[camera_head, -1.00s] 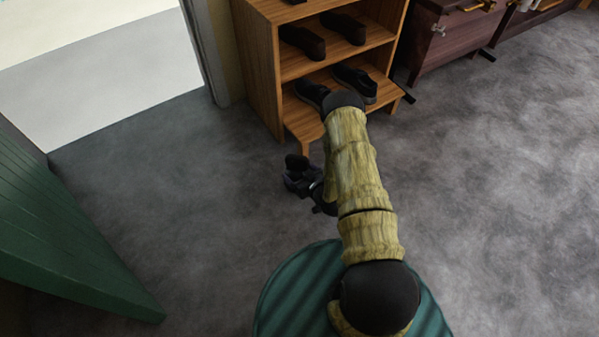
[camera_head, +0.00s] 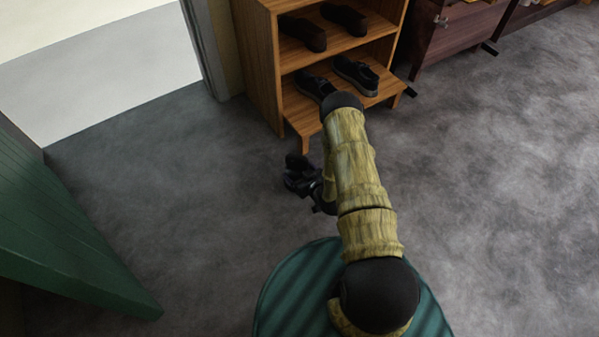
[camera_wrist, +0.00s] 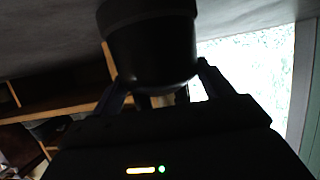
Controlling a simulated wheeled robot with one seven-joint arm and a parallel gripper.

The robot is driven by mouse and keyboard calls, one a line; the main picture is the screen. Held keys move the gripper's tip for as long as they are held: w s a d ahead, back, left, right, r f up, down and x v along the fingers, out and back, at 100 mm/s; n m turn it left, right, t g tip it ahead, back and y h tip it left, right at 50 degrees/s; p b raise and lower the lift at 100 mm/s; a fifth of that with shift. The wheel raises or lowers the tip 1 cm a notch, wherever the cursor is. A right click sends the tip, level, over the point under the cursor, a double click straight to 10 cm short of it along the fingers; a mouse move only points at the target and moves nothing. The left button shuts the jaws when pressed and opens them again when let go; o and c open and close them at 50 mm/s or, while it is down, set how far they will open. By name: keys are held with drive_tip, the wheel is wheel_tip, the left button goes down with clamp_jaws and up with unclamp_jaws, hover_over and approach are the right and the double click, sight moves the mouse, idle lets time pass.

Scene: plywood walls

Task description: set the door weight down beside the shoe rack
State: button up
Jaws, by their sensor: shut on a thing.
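The door weight (camera_wrist: 152,48) is a dark, rounded, cup-like piece in the wrist view, between my two fingers. My gripper (camera_wrist: 160,84) is shut on it. In the head view my gripper (camera_head: 303,182) is a small dark shape left of my forearm, above the grey floor and just in front of the shoe rack. There I cannot tell the weight from the dark fingers. The wooden shoe rack (camera_head: 262,75) stands at the top middle with dark shoes on its shelves. It also shows at the left of the wrist view (camera_wrist: 75,99). My forearm hides part of its front.
A green door (camera_head: 70,240) stands at the left, beside a bright open doorway (camera_head: 120,85). A dark reddish wooden cabinet (camera_head: 460,40) stands right of the rack. The grey floor (camera_head: 180,170) is clear left of the rack and at the right.

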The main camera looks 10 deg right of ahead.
drive_tip(key=o, duration=2)
drive_tip(key=shift+f, duration=0.1)
drive_tip(key=shift+s+d+r+p, duration=0.15)
drive_tip(key=shift+s+r+p, duration=0.2)
drive_tip(key=shift+p+v, duration=3.65)
drive_tip(key=shift+v, duration=1.95)
drive_tip(key=shift+f, duration=0.1)
